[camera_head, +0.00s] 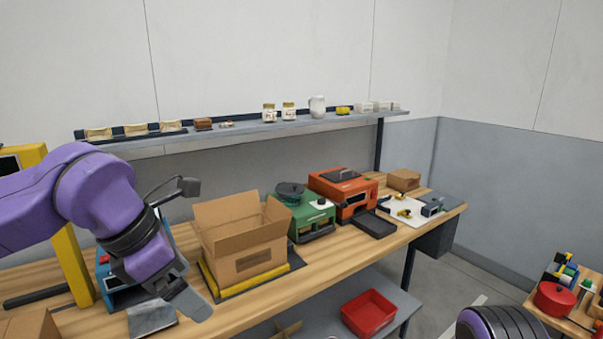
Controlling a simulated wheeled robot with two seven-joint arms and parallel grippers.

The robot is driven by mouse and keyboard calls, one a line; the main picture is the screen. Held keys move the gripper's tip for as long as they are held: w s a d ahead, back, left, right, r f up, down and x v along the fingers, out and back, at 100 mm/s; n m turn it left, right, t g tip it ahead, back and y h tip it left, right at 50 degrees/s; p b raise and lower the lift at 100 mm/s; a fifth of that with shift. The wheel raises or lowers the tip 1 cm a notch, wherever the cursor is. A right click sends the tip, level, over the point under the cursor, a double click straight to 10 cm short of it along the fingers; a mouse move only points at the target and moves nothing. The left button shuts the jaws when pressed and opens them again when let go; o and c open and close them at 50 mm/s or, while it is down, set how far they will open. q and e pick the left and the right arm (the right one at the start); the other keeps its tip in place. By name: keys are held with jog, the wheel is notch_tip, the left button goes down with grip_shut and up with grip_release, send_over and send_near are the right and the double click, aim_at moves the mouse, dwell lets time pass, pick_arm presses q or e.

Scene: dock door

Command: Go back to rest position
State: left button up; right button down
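My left gripper (190,301) hangs at the end of my purple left arm, pointing down and to the right. It is over the front left part of the wooden bench (330,262), in front of a blue device (122,290) and left of the open cardboard box (243,240). I see no object held in it, but its finger gap is not clear from this angle. A purple and black part of my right arm shows at the bottom right edge; my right gripper is out of view.
The box sits on a yellow-edged black platform (290,266). Green (311,218) and orange (343,193) machines stand to its right. A yellow post (72,260) rises at left. A shelf (230,132) with jars runs above. A red bin (369,314) is below; a side table (535,304) is at right.

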pick_arm(q)
jog(key=w+a+f+m+t+y+b, duration=0.1)
jog(key=w+a+f+t+y, duration=0.15)
jog(key=w+f, duration=0.4)
jog(key=w+a+f+m+t+y+b, duration=0.1)
jog(key=w+a+f+y, duration=0.2)
jog(key=f, duration=0.7)
notch_tip(320, 180, down, 13)
jog(key=s+m+t+y+b, duration=0.1)
jog(key=s+m+y+b, duration=0.1)
jog(key=m, duration=0.2)
jog(key=s+a+f+m+b, duration=0.1)
jog(key=s+f+m, duration=0.2)
jog(key=s+f, duration=0.35)
jog(key=s+a+f+m+b, duration=0.1)
jog(key=s+f+m, duration=0.2)
jog(key=f, duration=0.7)
jog(key=s+a+f+m+g+b, duration=0.2)
jog(key=s+f, duration=0.4)
jog(key=s, duration=0.3)
jog(key=s+a+f+m+g+b, duration=0.2)
jog(key=s+a+f+m, duration=0.1)
jog(key=s+f, duration=0.4)
jog(key=shift+s+a+m, duration=0.35)
jog(key=shift+s+m, duration=0.45)
jog(key=shift+s, duration=0.1)
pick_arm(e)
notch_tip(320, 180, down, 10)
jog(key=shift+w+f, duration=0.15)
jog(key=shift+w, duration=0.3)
